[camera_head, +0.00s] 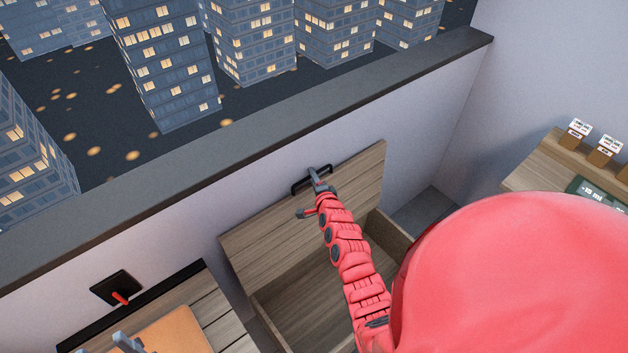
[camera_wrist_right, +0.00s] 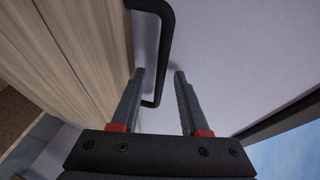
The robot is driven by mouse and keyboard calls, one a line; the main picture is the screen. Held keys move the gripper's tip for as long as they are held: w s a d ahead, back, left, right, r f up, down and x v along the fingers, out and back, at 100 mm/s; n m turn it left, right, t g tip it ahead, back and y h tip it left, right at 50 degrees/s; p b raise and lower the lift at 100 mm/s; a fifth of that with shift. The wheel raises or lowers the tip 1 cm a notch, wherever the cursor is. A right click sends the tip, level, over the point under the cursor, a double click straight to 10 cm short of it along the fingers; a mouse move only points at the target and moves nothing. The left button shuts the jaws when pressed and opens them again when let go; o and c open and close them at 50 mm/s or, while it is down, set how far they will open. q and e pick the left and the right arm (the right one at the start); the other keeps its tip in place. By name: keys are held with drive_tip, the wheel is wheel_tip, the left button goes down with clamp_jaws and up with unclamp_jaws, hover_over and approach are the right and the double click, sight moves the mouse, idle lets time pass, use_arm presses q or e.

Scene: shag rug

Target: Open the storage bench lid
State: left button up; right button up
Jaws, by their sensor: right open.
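The storage bench lid (camera_head: 270,232) is raised and stands steeply up close to the wall. The bench box (camera_head: 388,240) below it is open, and its wooden inside shows. A black bar handle (camera_head: 296,187) sits at the lid's upper edge; it also shows in the right wrist view (camera_wrist_right: 166,40). My right gripper (camera_head: 314,176) is at the handle. In the right wrist view its fingers (camera_wrist_right: 158,85) are apart, with the handle's lower end between or just beyond them. A grey pronged part (camera_head: 125,343) shows at the bottom left; I cannot tell whether it is my left gripper.
A slatted wooden surface (camera_head: 205,308) with an orange-brown panel (camera_head: 175,335) is at the lower left. A black wall plate (camera_head: 117,288) with a red part is above it. A wooden shelf (camera_head: 540,165) with small boxes stands at the right. The wall ledge (camera_head: 250,130) runs behind the lid.

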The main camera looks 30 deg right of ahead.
clamp_jaws()
idle(1.4)
